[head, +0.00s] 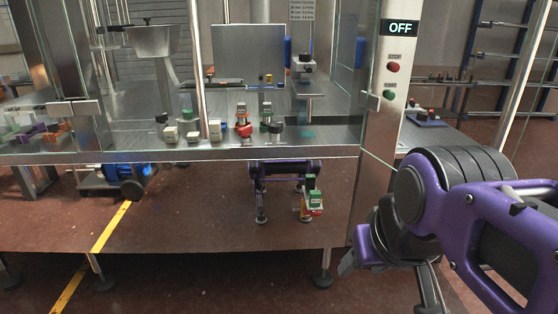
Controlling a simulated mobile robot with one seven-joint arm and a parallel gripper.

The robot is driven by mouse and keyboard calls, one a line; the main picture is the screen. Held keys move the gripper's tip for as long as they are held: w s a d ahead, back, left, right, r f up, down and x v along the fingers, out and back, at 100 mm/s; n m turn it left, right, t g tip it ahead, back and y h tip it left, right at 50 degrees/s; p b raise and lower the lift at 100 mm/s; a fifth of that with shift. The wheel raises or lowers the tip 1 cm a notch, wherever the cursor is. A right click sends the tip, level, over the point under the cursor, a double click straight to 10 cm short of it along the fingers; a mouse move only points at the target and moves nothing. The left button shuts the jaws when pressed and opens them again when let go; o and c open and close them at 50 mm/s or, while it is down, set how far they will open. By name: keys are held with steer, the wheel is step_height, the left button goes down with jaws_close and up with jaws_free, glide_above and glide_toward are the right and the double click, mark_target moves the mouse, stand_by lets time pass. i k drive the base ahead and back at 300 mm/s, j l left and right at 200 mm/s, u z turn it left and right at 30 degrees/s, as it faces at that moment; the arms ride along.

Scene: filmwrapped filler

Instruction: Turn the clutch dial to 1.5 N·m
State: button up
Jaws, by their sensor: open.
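No clutch dial with a readable scale can be made out. A small capping-head-like unit (304,66) with dark and red parts hangs behind the glass at upper centre; whether it carries the dial is too small to tell. My gripper (349,262) is low at right of centre, at the end of my purple arm, in front of the machine and well below that unit. It is open, with nothing seen in it; its fingers are partly hidden by my wrist.
Glass panels and steel posts front the machine. Its steel deck (75,157) bears several small coloured parts. Floor at lower left is mostly clear.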

mark_target(303, 57)
steer(key=i+l, duration=0.15)
steer(key=i, duration=0.25)
steer(key=i+l, duration=0.1)
steer(key=i, duration=0.3)
steer(key=i+j+z, duration=0.1)
steer(key=i+z, duration=0.25)
steer(key=i, duration=0.2)
steer(key=k+j+z, duration=0.1)
steer(key=j+z, duration=0.15)
steer(key=j, duration=0.2)
steer(key=i+l+u, duration=0.15)
steer(key=i+l+z, duration=0.1)
steer(key=i, duration=0.2)
